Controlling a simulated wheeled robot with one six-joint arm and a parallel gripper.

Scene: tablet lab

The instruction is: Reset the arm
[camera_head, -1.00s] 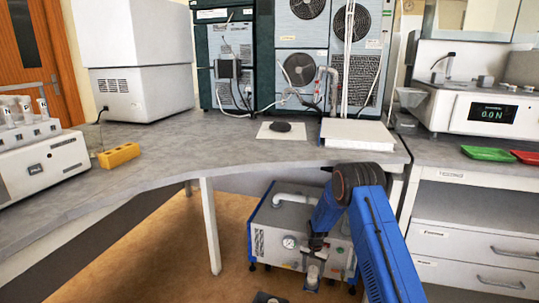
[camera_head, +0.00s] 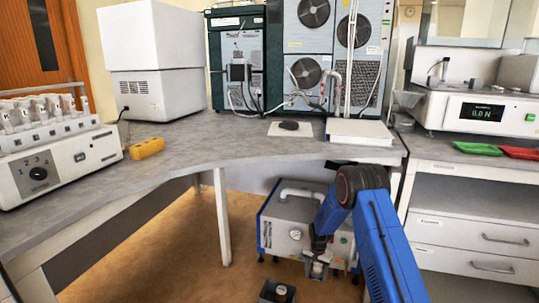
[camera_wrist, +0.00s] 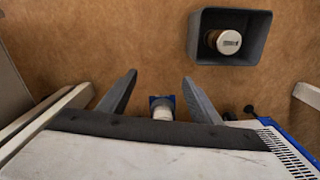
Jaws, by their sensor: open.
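My arm reaches down at the front of the bench in the head view, with my gripper (camera_head: 318,268) low in front of a blue-and-grey pump unit (camera_head: 290,228). In the wrist view my gripper (camera_wrist: 159,78) has its two dark fingers spread apart. A small blue-and-white part (camera_wrist: 162,107) shows between them; I see no finger touching it. Beyond the fingertips, to the right, is a dark grey box (camera_wrist: 262,24) with a white-capped brown bottle (camera_wrist: 229,41) in it. The box also shows at the head view's bottom edge (camera_head: 268,293).
The grey bench (camera_head: 225,140) carries a tablet tester with a knob (camera_head: 65,158), a yellow block (camera_head: 147,148), a white cabinet (camera_head: 158,92) and a flat white plate (camera_head: 358,132). A bench leg (camera_head: 222,215) stands left of the pump. Drawers (camera_head: 480,240) are at right.

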